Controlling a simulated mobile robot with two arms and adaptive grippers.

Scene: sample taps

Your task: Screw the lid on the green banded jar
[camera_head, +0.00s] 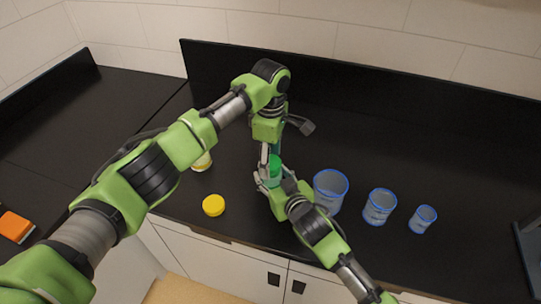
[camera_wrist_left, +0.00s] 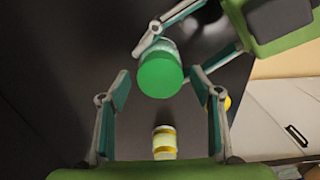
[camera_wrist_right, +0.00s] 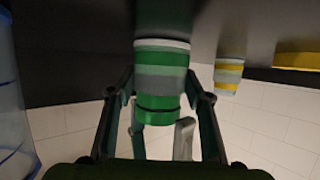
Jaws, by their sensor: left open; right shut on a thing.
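My right gripper (camera_wrist_right: 160,82) is shut around the jar's body from the side. My left gripper (camera_wrist_left: 162,88) points down above the jar and is open. Its fingers are apart on either side of the lid, and I see no grip on it. In the head view the lid (camera_head: 273,163) is partly hidden by my grippers.
A yellow banded jar (camera_head: 202,161) stands to the left, and a yellow lid (camera_head: 213,205) lies near the front edge. Three clear blue-rimmed beakers, the largest (camera_head: 330,190) nearest my right gripper, stand to the right. An orange sponge-like block (camera_head: 15,226) lies far left.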

